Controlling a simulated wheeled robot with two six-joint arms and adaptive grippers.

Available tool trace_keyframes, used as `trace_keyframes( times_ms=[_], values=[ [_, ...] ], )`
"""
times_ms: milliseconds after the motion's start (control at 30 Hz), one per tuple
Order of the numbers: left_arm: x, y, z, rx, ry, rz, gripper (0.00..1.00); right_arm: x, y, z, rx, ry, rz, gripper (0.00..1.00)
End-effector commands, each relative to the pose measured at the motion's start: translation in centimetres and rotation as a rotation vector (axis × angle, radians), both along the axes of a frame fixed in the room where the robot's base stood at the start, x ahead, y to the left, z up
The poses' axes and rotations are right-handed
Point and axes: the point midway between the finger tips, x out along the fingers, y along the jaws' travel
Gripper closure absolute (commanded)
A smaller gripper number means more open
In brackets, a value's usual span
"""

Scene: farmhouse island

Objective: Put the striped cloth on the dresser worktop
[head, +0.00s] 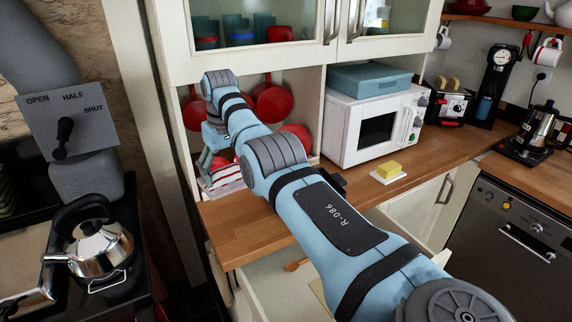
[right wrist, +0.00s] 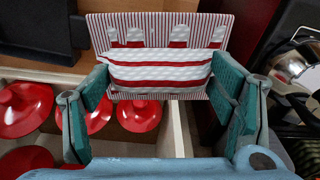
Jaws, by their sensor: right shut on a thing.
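The striped cloth (head: 226,180) is red and white and folded. In the right wrist view the cloth (right wrist: 160,72) lies between the two fingers, with broad bands across its near part and fine stripes behind. My right gripper (head: 212,160) is shut on it, with the fingers pointing down at the left end of the dresser worktop (head: 240,235). The cloth is at or just above the worktop's left end; I cannot tell whether it touches. My arm hides part of the worktop. My left gripper is not in view.
Red pans (head: 272,103) hang behind my right gripper. A white microwave (head: 375,130) and a butter dish (head: 388,174) stand to the right on the worktop. An open drawer (head: 275,285) sits below it. A kettle (head: 95,250) stands on the stove at left.

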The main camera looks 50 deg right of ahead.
Motion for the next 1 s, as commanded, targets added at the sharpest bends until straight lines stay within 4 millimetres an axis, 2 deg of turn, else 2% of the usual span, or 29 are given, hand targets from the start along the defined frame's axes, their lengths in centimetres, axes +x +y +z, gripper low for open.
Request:
trace_keyframes(
  times_ms=[33, 100, 167, 267, 300, 500, 600, 767, 900, 1000],
  values=[
    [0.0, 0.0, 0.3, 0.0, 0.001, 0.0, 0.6, -0.5, -1.4, 1.0, 0.001, 0.001, -0.051, 0.5],
    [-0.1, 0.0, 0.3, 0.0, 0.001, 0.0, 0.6, -1.0, -2.7, 1.8, 0.0, 0.0, -0.107, 0.5],
    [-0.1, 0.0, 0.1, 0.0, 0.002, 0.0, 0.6, -1.3, -3.3, 1.6, -0.001, 0.002, -0.136, 0.5],
    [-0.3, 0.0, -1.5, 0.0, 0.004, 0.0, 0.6, -1.4, -3.6, -0.8, -0.002, 0.004, -0.148, 0.5],
    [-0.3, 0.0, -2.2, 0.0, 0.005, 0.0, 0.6, -1.5, -3.6, -2.2, -0.004, 0.005, -0.148, 0.5],
    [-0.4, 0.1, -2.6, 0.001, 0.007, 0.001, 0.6, -1.6, -3.5, -9.5, -0.002, 0.009, -0.146, 0.5],
    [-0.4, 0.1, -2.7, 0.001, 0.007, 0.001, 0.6, -1.5, -3.5, -12.2, -0.002, 0.007, -0.145, 0.5],
    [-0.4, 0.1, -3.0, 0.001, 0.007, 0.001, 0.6, -1.5, -3.4, -14.6, -0.001, 0.006, -0.144, 0.5],
    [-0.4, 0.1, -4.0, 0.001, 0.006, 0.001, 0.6, -1.5, -3.4, -17.6, -0.001, 0.005, -0.144, 0.5],
    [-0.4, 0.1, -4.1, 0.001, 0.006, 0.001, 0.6, -1.4, -3.4, -18.2, -0.002, 0.004, -0.143, 0.5]
  ],
)
